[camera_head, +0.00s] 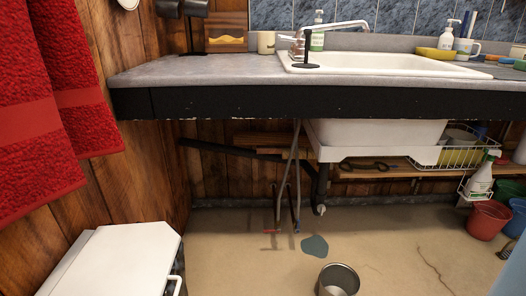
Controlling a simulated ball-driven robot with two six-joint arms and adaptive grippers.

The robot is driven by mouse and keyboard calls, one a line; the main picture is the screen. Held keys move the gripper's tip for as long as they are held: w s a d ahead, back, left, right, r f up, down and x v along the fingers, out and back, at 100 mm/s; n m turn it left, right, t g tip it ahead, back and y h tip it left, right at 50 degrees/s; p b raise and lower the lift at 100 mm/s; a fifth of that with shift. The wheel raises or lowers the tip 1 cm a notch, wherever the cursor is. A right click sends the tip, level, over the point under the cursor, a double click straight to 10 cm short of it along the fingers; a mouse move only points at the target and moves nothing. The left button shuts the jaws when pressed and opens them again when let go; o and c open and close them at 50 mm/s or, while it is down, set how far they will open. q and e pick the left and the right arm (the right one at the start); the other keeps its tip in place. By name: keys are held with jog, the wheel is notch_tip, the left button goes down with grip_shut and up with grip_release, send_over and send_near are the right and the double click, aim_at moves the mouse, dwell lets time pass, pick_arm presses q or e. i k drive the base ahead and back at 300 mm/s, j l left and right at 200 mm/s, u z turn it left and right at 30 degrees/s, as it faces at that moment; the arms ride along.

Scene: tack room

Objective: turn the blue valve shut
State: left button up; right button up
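Two thin grey pipes run down from under the sink to near the floor. A red handle (271,231) sits at the foot of the left pipe. A small dark bluish fitting (297,230) is at the foot of the right pipe; it looks like the blue valve, but it is too small to tell how its handle is turned. Neither of my grippers shows in the head view.
A blue-grey puddle-like patch (315,246) and a metal bucket (338,280) are on the floor in front of the pipes. A black drain pipe (321,185) hangs right of them. The counter (220,72) overhangs. A white cabinet (120,262) stands left; red bucket (487,220) right.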

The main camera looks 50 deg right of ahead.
aim_at(297, 229)
jog(key=z, duration=1.85)
jog(key=i+l, duration=0.15)
jog(key=i, duration=0.25)
jog(key=i+l+u, duration=0.15)
jog(key=i, duration=0.25)
jog(key=i+l, duration=0.2)
jog(key=i, duration=0.2)
jog(key=j+u, duration=0.05)
